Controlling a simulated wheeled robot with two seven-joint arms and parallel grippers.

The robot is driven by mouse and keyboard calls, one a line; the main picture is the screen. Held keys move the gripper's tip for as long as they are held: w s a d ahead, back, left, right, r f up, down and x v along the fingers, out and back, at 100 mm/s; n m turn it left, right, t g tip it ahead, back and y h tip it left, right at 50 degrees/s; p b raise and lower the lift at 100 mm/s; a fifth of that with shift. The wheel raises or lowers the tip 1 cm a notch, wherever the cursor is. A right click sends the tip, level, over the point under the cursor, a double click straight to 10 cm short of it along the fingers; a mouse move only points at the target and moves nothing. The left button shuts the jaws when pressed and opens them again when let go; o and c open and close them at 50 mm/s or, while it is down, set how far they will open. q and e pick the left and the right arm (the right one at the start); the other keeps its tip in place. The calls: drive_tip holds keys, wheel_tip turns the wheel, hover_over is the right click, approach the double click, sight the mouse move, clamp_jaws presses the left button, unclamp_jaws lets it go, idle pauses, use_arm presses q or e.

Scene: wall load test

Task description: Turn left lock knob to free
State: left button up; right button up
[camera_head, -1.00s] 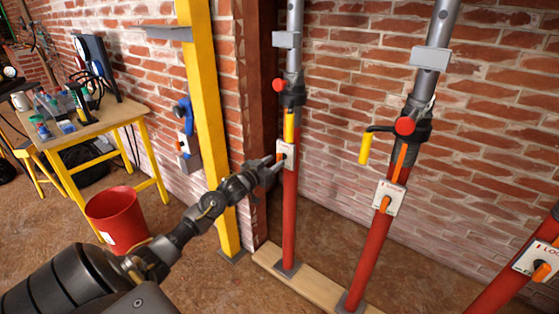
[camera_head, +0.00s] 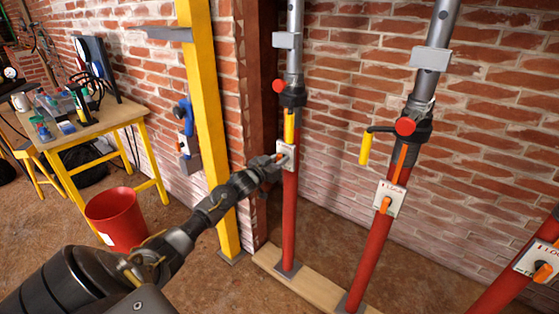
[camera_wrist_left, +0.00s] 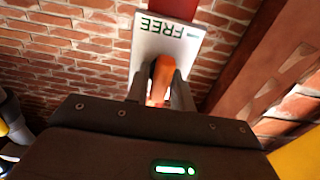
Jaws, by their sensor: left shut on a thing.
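The left lock plate (camera_head: 287,155) is a white plate on the left red prop (camera_head: 289,215). In the left wrist view the plate (camera_wrist_left: 166,36) reads FREE, seen upside down. My left gripper (camera_head: 279,160) reaches the plate from the left. In the left wrist view my left gripper (camera_wrist_left: 160,95) is shut on the orange lock knob (camera_wrist_left: 162,75), with a finger on each side of it. In the head view the gripper mostly hides this knob. My right gripper is not in view.
A second red prop (camera_head: 371,250) to the right carries its own white plate (camera_head: 389,198) with an orange knob. Another plate (camera_head: 540,262) is at the right edge. A yellow post (camera_head: 208,120), a red bucket (camera_head: 115,217) and a yellow-legged table (camera_head: 95,128) stand at left.

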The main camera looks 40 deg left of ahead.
use_arm(q)
drive_tip(key=shift+m, duration=0.3)
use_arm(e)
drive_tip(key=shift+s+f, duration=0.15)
use_arm(q)
drive_tip(key=m, duration=0.2)
drive_tip(key=shift+m+p, duration=0.4)
drive_tip(key=shift+d+m, duration=0.1)
drive_tip(key=shift+m, duration=0.8)
drive_tip(key=m, duration=0.2)
drive_tip(key=shift+m, duration=0.4)
drive_tip(key=m, duration=0.2)
drive_tip(key=shift+d+f+m, duration=0.1)
drive_tip(key=shift+m, duration=0.2)
drive_tip(key=m, duration=0.2)
drive_tip(key=shift+f+m, duration=0.1)
drive_tip(key=shift+m, duration=0.3)
drive_tip(key=m, duration=0.3)
drive_tip(key=shift+d+f+m, duration=0.1)
drive_tip(key=shift+m, duration=0.7)
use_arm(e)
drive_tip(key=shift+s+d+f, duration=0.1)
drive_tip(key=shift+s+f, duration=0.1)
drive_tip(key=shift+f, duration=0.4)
